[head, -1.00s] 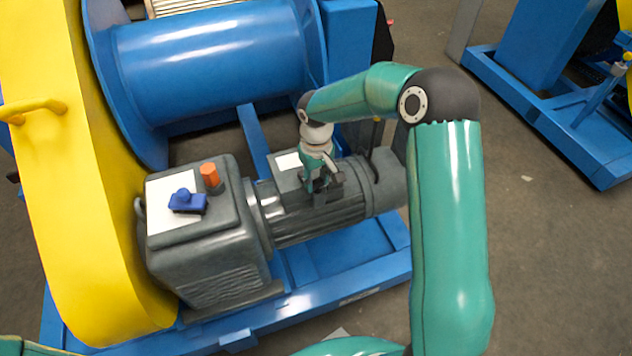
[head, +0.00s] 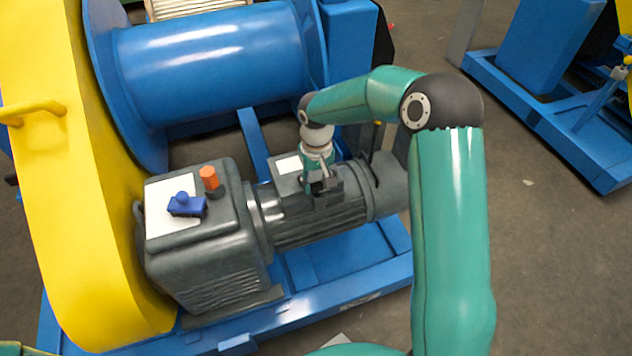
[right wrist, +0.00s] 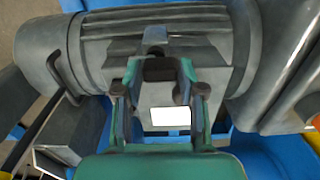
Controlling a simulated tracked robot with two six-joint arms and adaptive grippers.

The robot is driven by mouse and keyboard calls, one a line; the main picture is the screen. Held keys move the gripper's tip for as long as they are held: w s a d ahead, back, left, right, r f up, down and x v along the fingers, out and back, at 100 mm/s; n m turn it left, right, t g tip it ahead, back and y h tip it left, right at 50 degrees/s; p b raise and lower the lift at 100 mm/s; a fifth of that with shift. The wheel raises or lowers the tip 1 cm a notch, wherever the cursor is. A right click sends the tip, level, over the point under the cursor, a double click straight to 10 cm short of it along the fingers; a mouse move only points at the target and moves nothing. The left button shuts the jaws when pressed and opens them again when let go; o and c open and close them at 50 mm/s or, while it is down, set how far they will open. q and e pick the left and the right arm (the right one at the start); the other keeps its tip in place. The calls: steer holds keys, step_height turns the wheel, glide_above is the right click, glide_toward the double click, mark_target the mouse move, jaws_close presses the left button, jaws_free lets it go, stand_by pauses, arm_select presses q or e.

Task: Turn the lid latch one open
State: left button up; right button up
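The grey motor (head: 318,222) lies on a blue frame, with a box with a white label (head: 289,164) on top. My right gripper (head: 322,188) points down at this box, beside a small dark block (head: 333,180). In the right wrist view my right gripper (right wrist: 158,78) has its green fingers on either side of a dark block (right wrist: 158,68), with a grey upright piece (right wrist: 155,40) beyond it. The white label (right wrist: 170,117) shows between the fingers. I cannot tell whether they grip the block. No part is clearly recognisable as the latch. My left gripper is not in view.
A grey gearbox (head: 207,248) with a blue knob (head: 186,204) and an orange cap (head: 209,177) stands left of the motor. A yellow guard (head: 75,200) is at the left, and a blue drum (head: 215,60) behind.

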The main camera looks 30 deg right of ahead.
mark_target(316, 183)
steer(key=shift+o, duration=1.3)
step_height(316, 183, up, 12)
steer(key=shift+f, duration=0.1)
